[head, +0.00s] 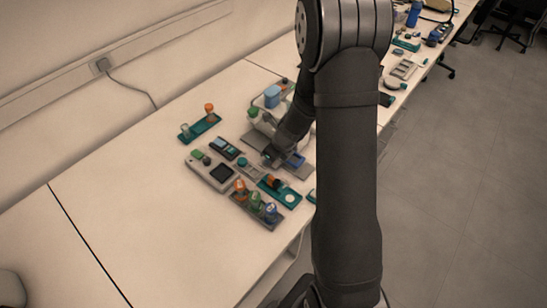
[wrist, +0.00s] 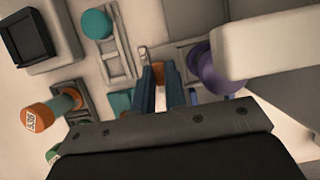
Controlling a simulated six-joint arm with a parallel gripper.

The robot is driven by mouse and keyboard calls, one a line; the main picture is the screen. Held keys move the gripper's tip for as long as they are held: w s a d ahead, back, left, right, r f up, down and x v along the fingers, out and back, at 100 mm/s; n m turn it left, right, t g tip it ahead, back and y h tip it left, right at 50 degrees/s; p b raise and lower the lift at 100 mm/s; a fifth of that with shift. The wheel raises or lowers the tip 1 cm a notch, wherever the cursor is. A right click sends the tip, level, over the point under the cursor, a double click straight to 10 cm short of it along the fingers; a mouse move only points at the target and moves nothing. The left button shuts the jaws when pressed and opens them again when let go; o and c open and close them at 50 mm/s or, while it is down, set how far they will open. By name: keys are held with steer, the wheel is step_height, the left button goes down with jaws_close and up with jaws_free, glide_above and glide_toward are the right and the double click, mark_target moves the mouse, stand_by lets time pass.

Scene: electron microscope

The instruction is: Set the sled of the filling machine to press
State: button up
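The filling machine (head: 262,118) looks like a pale body with a blue jar on top in the head view, partly behind my arm. In the wrist view, a pale block, likely its overhanging body (wrist: 265,45), fills the upper right. A purple round part (wrist: 208,68) sits under its edge. My gripper (wrist: 160,72) points down beside it, its two dark blue fingers a small gap apart. A small orange-brown piece (wrist: 158,73) shows between the fingertips. I cannot tell whether they grip it. I cannot make out the sled clearly. In the head view my gripper (head: 272,157) is low over the bench.
A grey device with a dark screen (head: 215,171) stands left of my gripper. A rack of capped bottles (head: 257,205) is in front. A teal tray with an orange-capped bottle (head: 201,126) is behind left. The bench is clear farther left.

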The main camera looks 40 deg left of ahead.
steer(key=shift+o, duration=0.8)
steer(key=v, duration=1.7)
steer(key=shift+d+r, duration=0.15)
steer(key=shift+r, duration=0.05)
